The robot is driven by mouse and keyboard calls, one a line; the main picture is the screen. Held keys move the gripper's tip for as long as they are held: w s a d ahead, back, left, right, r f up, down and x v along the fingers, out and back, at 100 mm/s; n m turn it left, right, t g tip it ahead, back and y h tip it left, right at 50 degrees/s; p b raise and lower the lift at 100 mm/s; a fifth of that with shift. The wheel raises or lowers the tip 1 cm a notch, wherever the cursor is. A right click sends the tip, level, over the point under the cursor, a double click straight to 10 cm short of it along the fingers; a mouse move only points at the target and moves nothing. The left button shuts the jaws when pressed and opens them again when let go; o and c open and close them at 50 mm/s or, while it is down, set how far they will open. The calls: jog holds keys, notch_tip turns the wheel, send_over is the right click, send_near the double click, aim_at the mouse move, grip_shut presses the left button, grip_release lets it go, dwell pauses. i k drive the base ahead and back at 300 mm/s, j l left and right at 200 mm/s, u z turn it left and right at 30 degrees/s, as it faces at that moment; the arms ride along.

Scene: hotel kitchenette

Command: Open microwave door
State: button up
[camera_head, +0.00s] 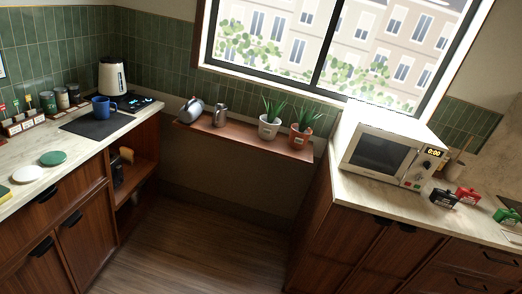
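A cream microwave (393,145) stands on the right counter below the window. Its door (375,153) with a dark window faces me and looks shut. A handle seems to run along the door's right side, beside a control panel with a lit display (434,152) and a knob. My gripper is not in view, so I cannot see whether it is open or shut.
The right counter (350,192) holds small black, red (467,195) and green packs right of the microwave. A shelf (245,137) with two potted plants runs under the window. The left counter holds a kettle (113,76) and blue mug (102,107). The floor (190,240) between is clear.

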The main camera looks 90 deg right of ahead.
aim_at(415, 145)
jog(key=k+z, duration=0.1)
jog(key=z, duration=0.3)
jog(key=k+l+z, duration=0.1)
jog(key=z, duration=0.3)
jog(key=l+z, duration=0.1)
jog(key=z, duration=0.3)
jog(key=k+l+z, duration=0.1)
jog(key=z, duration=2.7)
